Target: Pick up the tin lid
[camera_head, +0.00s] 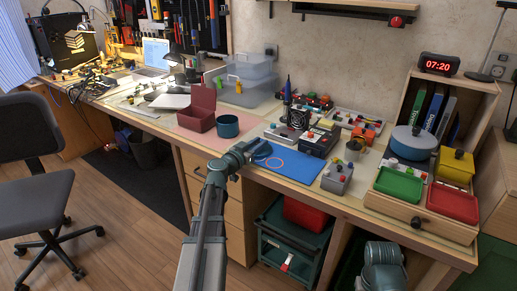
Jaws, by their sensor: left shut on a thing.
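My left arm reaches up from the bottom middle to the workbench. Its gripper (256,152) is shut at the left end of the blue mat (296,168), low over it. A small dark teal edge of the tin lid (264,149) shows at the fingertips; the rest is hidden by the gripper. An open teal tin (228,126) stands just behind and left of the gripper, beside a dark red box with its lid raised (197,111). My right arm shows only at the bottom right, and its gripper is not in view.
An orange ring marking (275,162) lies on the mat. A grey box with knobs (338,177) and a dark device (313,140) stand right and behind. A wooden drawer unit with green (398,184) and red trays (454,203) fills the right end.

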